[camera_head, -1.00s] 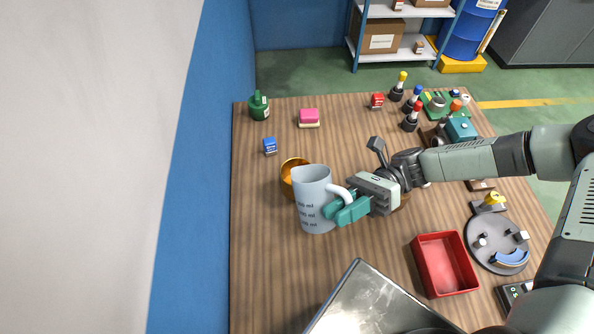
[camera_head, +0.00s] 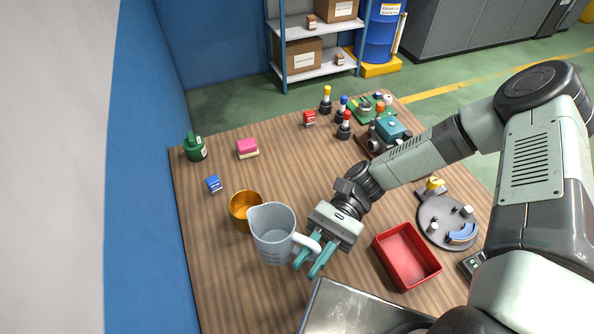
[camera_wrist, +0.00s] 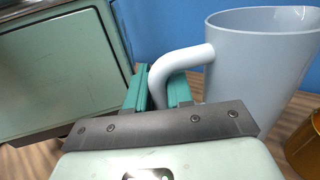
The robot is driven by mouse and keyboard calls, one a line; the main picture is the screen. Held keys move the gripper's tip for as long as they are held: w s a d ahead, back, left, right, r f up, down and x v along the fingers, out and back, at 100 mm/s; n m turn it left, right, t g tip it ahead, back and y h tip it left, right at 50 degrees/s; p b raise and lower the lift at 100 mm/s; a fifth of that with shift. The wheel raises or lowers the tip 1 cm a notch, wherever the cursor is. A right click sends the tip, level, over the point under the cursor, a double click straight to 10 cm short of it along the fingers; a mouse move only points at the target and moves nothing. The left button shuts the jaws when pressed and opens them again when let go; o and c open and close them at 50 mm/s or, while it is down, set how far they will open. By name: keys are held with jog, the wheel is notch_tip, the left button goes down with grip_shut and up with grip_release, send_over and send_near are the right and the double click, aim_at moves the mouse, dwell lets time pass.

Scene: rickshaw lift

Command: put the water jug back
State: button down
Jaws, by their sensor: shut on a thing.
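The water jug (camera_head: 273,240) is pale grey-blue, with dark measuring marks on its side and a white handle. It stands roughly upright over the left-middle of the table (camera_head: 215,250). In the head view I cannot tell whether its base touches the wood. My gripper (camera_head: 307,262) is on its right side, with teal fingers shut on the handle. In the wrist view, the jug (camera_wrist: 262,60) fills the upper right and its handle curves down between my fingers (camera_wrist: 158,90). The jug's base is hidden there.
An orange cup (camera_head: 240,208) stands close behind the jug, on its left. A metal panel (camera_head: 350,308) lies at the front. A red bin (camera_head: 408,258) and a grey round tray (camera_head: 432,212) are to the right. The table's left strip is mostly clear.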

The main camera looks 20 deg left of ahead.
notch_tip(320, 180, up, 21)
jog(key=w+a+f+m+t+y, duration=0.4)
jog(key=a+f+m+t+y, duration=0.15)
jog(key=a+f, duration=0.2)
jog(key=w+a+f+m+t+y, duration=0.45)
jog(key=a+f+y, duration=0.2)
jog(key=a, duration=0.25)
jog(key=w+a+r+m+t+y, duration=0.1)
jog(key=w+a+r+m+t, duration=0.45)
jog(key=w+m+t, duration=0.4)
jog(key=w+d+r+m+t+h, duration=0.5)
jog(key=w+r+m+t+h, duration=0.25)
jog(key=w+t, duration=0.4)
jog(key=shift+n+t+y, duration=0.25)
jog(key=shift+n+t, duration=0.05)
jog(key=shift+t, duration=0.4)
jog(key=f, duration=0.9)
jog(key=s+f, duration=0.1)
jog(key=f, duration=0.8)
jog(key=s+f, duration=0.1)
jog(key=f, duration=0.8)
